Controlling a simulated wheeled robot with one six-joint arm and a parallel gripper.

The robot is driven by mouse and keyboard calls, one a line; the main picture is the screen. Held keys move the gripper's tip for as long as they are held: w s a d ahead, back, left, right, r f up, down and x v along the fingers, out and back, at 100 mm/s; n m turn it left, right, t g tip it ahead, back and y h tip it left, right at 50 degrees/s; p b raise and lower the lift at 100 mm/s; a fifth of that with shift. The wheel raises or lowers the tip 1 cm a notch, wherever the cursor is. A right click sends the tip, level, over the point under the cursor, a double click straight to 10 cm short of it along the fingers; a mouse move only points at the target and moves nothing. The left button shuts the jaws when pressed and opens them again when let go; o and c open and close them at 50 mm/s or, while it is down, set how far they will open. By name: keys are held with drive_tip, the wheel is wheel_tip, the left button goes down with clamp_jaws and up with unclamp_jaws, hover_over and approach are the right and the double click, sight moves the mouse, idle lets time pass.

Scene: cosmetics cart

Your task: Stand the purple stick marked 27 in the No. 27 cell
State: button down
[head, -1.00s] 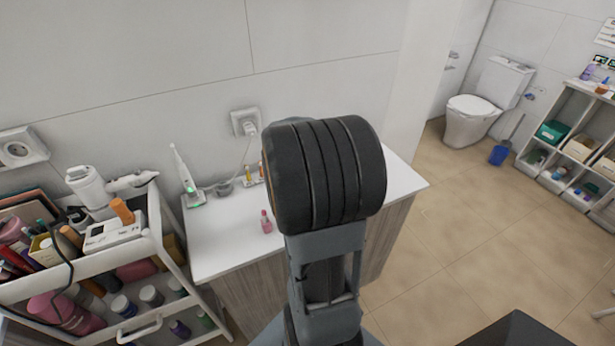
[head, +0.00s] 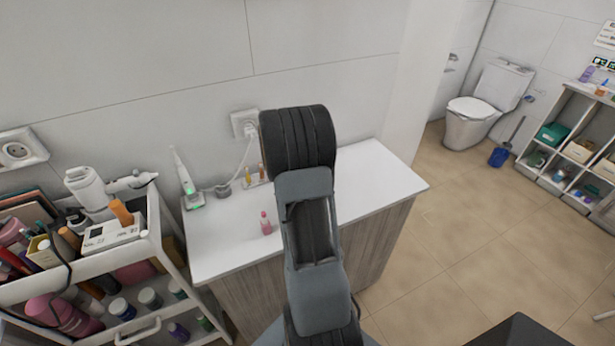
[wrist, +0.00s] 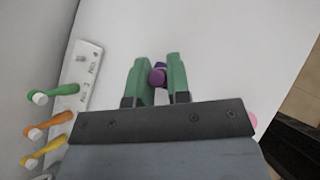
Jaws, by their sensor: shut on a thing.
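The purple stick (wrist: 158,76) is between the green fingers of my gripper (wrist: 158,62) in the wrist view. I see it nearly end on, and its number is not visible. My gripper is shut on it above the white counter. In the head view my own arm hides the gripper and stick. A white two-cell block (head: 113,233) sits on the cart at left, with an orange stick (head: 121,211) standing in it. The block's small labels seem to start with "No.", but I cannot read the numbers surely.
A white rack (wrist: 88,67) on the counter holds green, orange and yellow sticks, left of my gripper. A pink bottle (head: 265,224) stands on the counter (head: 372,178). A green-lit device (head: 187,182) stands near the cart (head: 157,205). The counter's right part is clear.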

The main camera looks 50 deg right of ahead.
drive_tip(key=shift+f, duration=0.15)
drive_tip(key=shift+f, duration=0.15)
drive_tip(key=c, duration=1.1)
unclamp_jaws()
drive_tip(key=shift+r, duration=0.4)
drive_tip(key=v, duration=1.2)
drive_tip(key=s+a+r+m+t+y, duration=0.1)
drive_tip(key=s+a+r+m+y, duration=0.1)
drive_tip(key=a+m, duration=0.4)
drive_tip(key=s+a+r+m+t+y, duration=0.1)
drive_tip(key=s+a+r+m+y, duration=0.2)
drive_tip(key=a+m, duration=0.4)
drive_tip(key=s+a+r+m+t+y, duration=0.1)
drive_tip(key=s+a+m+y, duration=0.3)
drive_tip(key=a, duration=0.9)
drive_tip(key=shift+s+a+r+m, duration=0.2)
drive_tip(key=shift+r+m, duration=0.15)
drive_tip(key=shift+m, duration=0.3)
drive_tip(key=shift+s+a+r+m, duration=0.15)
drive_tip(key=shift+r+m, duration=0.25)
drive_tip(key=shift+m, duration=0.25)
